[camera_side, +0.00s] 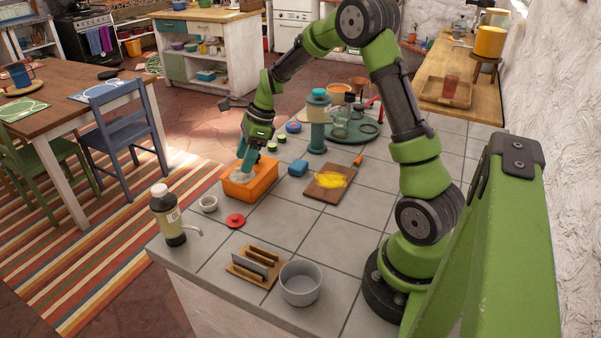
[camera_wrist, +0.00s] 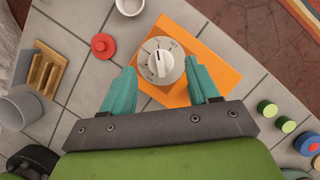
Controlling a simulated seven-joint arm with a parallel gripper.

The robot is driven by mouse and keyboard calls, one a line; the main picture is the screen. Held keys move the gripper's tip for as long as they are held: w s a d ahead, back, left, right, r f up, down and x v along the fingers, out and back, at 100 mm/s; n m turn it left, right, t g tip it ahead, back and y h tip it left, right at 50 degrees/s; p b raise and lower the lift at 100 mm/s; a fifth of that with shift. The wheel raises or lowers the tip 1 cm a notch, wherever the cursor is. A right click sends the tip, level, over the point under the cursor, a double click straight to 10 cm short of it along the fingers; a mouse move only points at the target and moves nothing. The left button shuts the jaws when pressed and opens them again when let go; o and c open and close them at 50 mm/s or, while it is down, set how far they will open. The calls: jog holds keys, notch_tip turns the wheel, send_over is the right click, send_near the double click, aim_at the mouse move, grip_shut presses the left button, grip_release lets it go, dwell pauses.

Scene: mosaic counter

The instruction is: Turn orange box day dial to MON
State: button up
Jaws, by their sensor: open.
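The orange box (camera_side: 262,186) sits on the tiled counter, and it also shows in the wrist view (camera_wrist: 215,50). A pale round day dial (camera_wrist: 160,61) with a raised grip bar is on its top face. Dark marks lie around the dial, too small to read. My gripper (camera_wrist: 166,82) is open, with one teal finger on the left of the dial and one on the right. The fingertips look near the dial's lower half, with gaps on both sides. In the side view the gripper (camera_side: 243,172) is over the box and partly covers the dial.
A red lid (camera_side: 235,220) and a small white bowl (camera_side: 208,204) are beside the box. A dark bottle (camera_side: 168,218), wooden rack (camera_side: 252,265) and grey pot (camera_side: 300,284) stand nearer the front.

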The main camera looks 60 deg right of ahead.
jog(key=shift+x, duration=1.2)
jog(key=c, duration=1)
